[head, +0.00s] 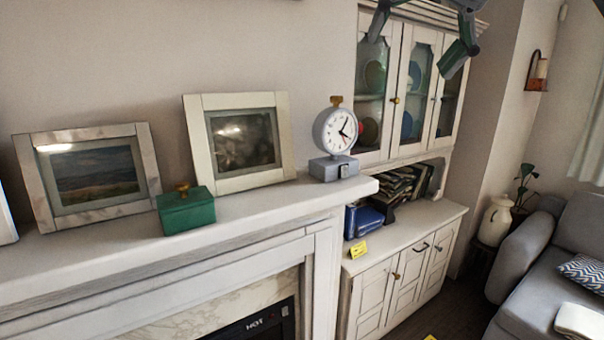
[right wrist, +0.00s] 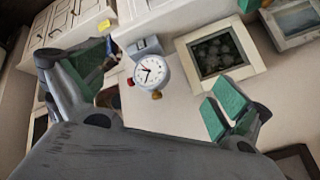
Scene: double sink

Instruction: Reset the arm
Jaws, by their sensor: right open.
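My right gripper (head: 418,36) is at the top of the head view, in front of the white cabinet's glass doors. Its green-padded fingers are spread apart with nothing between them. In the right wrist view the open fingers (right wrist: 160,85) show on either side, and the scene appears upside down. A round white clock (head: 335,130) stands upright on a grey base (head: 333,168) at the mantel's right end. The clock also shows beyond the fingers in the right wrist view (right wrist: 151,71), apart from them. My left gripper is in neither view.
The white mantel (head: 268,204) holds a green box (head: 187,212) with a brass knob and two framed pictures (head: 236,139) (head: 88,176). A glass-door cabinet (head: 395,86) stands right of it, above a lower cabinet (head: 402,245). A grey sofa (head: 535,270) is at the far right.

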